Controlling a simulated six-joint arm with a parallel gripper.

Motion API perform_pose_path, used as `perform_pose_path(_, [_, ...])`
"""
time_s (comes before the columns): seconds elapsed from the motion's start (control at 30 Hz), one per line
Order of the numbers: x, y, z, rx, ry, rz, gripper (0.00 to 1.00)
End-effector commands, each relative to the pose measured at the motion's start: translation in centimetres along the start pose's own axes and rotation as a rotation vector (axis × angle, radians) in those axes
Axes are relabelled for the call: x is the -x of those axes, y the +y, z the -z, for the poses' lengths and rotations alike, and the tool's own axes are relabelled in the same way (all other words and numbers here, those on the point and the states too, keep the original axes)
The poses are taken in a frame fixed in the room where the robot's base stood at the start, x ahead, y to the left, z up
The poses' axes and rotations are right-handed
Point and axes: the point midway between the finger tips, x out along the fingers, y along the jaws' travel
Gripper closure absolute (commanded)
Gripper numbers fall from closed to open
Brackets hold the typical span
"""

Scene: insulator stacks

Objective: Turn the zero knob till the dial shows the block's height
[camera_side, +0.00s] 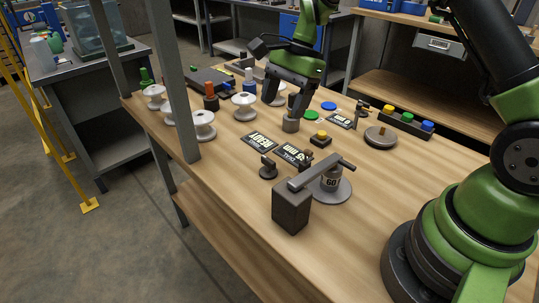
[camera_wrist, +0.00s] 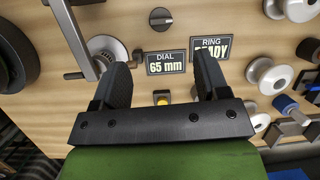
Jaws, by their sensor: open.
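The zero knob appears to be the dark round knob with a raised bar, in the side view (camera_side: 268,171) and at the top of the wrist view (camera_wrist: 161,19). The dial display (camera_wrist: 165,62) reads 65 mm; it lies flat beside the knob, also in the side view (camera_side: 294,153). The block (camera_side: 331,179) is a grey cylinder marked 60, on a round plate under the gauge arm; the wrist view shows this partly. My gripper (camera_wrist: 163,80) is open and empty, fingers pointing down. In the side view my gripper (camera_side: 297,112) is above the table, away from the knob.
The dark gauge post (camera_side: 291,211) stands near the front edge. A RING READY display (camera_wrist: 212,48) lies next to the dial. A yellow button (camera_side: 321,138) is close by. White insulators (camera_side: 203,124) line the left side, and a three-button box (camera_side: 407,121) is at right.

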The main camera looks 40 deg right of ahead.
Motion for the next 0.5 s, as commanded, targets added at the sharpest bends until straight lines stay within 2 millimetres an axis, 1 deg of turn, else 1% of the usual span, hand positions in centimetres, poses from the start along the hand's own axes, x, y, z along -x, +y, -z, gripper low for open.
perform_pose_path(0.03, [-1.3,-0.2,0.8,-0.042,-0.013,-0.018,0.32])
perform_pose_path(0.1, [-2.4,-0.3,1.3,-0.083,-0.024,-0.033,0.32])
perform_pose_path(0.2, [-3.3,-0.4,1.8,-0.114,-0.033,-0.043,0.32])
perform_pose_path(0.37, [-4.9,-0.3,1.8,-0.121,-0.036,-0.049,0.32])
perform_pose_path(0.5, [-7.5,-0.1,1.6,-0.120,-0.036,-0.051,0.32])
